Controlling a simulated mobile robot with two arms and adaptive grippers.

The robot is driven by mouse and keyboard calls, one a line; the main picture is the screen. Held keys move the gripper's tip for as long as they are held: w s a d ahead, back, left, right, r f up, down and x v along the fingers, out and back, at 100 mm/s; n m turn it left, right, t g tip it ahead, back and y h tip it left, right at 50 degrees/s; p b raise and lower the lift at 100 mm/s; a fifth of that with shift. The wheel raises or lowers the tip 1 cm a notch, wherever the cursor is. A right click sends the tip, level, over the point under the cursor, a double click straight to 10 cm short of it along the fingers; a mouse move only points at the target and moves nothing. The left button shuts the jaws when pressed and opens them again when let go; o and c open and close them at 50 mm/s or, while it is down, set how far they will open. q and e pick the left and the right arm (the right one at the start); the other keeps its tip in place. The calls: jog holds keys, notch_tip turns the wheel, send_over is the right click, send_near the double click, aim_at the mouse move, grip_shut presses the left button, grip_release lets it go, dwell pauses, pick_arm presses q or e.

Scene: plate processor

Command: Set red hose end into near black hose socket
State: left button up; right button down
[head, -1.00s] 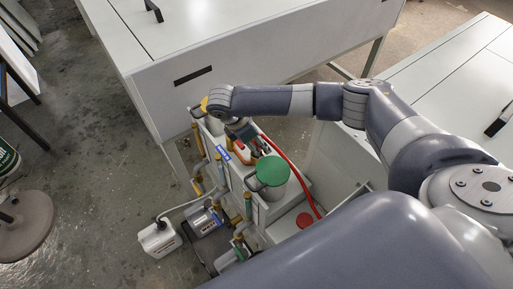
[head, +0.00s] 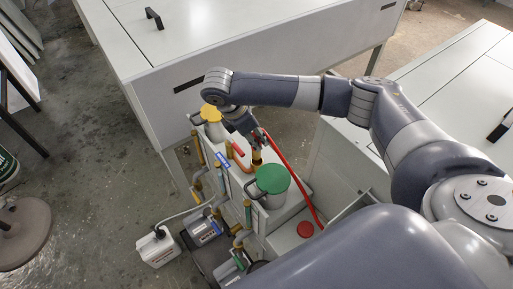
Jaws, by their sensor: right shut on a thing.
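The red hose (head: 284,171) arcs from my right gripper down to the right side of the plate processor's tank unit. My right gripper (head: 259,140) is shut on the upper end of the red hose, above the tank unit. The hose end itself is mostly hidden by the fingers. A brass-coloured fitting (head: 257,158) stands just below the gripper; I cannot tell whether the hose end touches it. I cannot make out the near black hose socket. My left gripper is not in view.
A green lid (head: 272,179) and a yellow cap (head: 210,113) top containers close to the gripper. An orange-red pipe (head: 238,156) stands left of it. A white jug (head: 157,248) is on the floor. A large white cabinet (head: 240,50) stands behind.

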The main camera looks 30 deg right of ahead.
notch_tip(320, 180, up, 4)
notch_tip(320, 180, up, 3)
jog(key=p, duration=0.3)
jog(key=shift+r, duration=0.15)
notch_tip(320, 180, up, 5)
jog(key=p, duration=0.7)
jog(key=shift+r, duration=0.2)
jog(key=shift+f, duration=0.1)
